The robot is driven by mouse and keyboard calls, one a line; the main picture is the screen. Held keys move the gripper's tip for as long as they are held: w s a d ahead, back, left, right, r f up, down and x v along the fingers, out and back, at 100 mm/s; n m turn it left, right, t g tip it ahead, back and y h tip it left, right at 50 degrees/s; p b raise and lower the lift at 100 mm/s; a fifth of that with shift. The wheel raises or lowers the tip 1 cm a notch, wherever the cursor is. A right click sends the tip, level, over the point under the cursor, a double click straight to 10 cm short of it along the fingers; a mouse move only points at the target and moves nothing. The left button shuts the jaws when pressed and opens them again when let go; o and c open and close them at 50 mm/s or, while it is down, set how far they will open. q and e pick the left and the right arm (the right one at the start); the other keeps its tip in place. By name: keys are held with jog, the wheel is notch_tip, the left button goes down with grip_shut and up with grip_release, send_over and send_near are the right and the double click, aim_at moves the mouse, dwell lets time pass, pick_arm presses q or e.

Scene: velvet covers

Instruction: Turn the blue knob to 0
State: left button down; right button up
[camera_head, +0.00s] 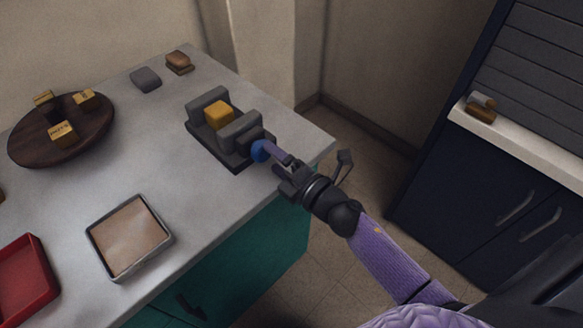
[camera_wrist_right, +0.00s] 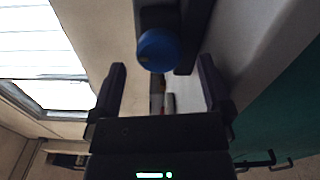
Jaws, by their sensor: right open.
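The blue knob (camera_head: 259,151) is on the near right end of a dark grey vise-like device (camera_head: 237,127) on the table. A yellow block (camera_head: 218,115) sits between the device's two jaws. My right gripper (camera_head: 277,157) is at the knob. In the right wrist view the blue knob (camera_wrist_right: 159,50) lies ahead, between and beyond the two spread fingers of the gripper (camera_wrist_right: 161,85), with gaps on both sides. The gripper is open and empty. No dial marks or numbers are readable. My left gripper is not in view.
The grey table (camera_head: 190,181) holds a dark round board (camera_head: 90,142) with several yellow blocks, a tan-filled tray (camera_head: 130,238), a red tray (camera_head: 24,284), a grey block (camera_head: 146,79) and a brown block (camera_head: 179,62). A counter (camera_head: 540,143) stands at right, across open floor.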

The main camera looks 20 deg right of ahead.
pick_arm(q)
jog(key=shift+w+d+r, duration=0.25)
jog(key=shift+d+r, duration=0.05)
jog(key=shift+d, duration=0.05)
pick_arm(e)
jog(key=v, duration=0.7)
jog(key=shift+s+d, duration=0.15)
jog(key=shift+s, duration=0.15)
jog(key=shift+r, duration=0.1)
